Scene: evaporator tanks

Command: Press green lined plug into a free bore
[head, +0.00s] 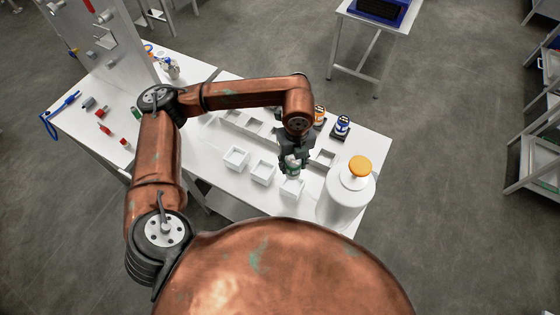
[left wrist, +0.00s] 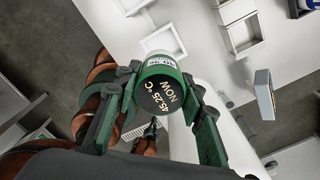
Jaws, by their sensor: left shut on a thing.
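My left gripper (head: 293,160) is shut on a white-and-green round plug (head: 293,170), held above the white table near a square tray. In the left wrist view the plug (left wrist: 160,85) sits between the two fingers. It has a green band and a dark end face reading "45.25°C NOW". A white cylindrical tank (head: 345,200) with an orange cap (head: 360,166) stands just right of the gripper. I cannot make out any bore opening in these views.
Open white square trays (head: 235,158) stand left of the gripper and below it. A blue-topped item (head: 342,124) and an orange-topped item (head: 319,115) stand on dark bases behind the tank. Red and green small parts (head: 104,128) lie at the table's left.

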